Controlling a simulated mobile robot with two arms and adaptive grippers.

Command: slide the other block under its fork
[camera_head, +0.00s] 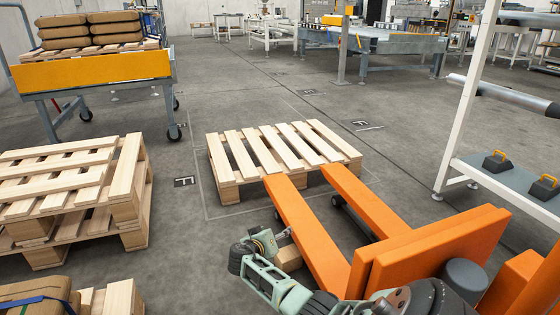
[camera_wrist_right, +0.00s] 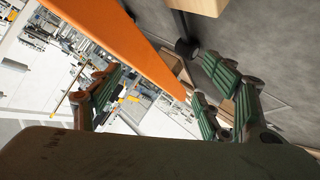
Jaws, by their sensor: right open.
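A small wooden block (camera_head: 289,258) sits on the floor against the near side of the left orange fork (camera_head: 304,228); my gripper partly hides it. The right fork (camera_head: 365,202) lies parallel to it. Both fork tips reach the near edge of a wooden pallet (camera_head: 229,194). My right gripper (camera_head: 254,250) is low beside the left fork, just left of the block, with its fingers apart and nothing seen between them. In the right wrist view the open fingers (camera_wrist_right: 158,100) show with an orange fork (camera_wrist_right: 125,42) beyond; a pale wooden piece (camera_wrist_right: 197,6) is cut by the top edge. My left gripper is out of view.
Stacked pallets (camera_head: 62,190) stand at the left, with a sack (camera_head: 35,290) below them. A yellow-sided cart (camera_head: 92,72) stands behind. Two black chock-like items (camera_head: 496,162) (camera_head: 543,187) rest on a shelf at the right. The floor left of the forks is clear.

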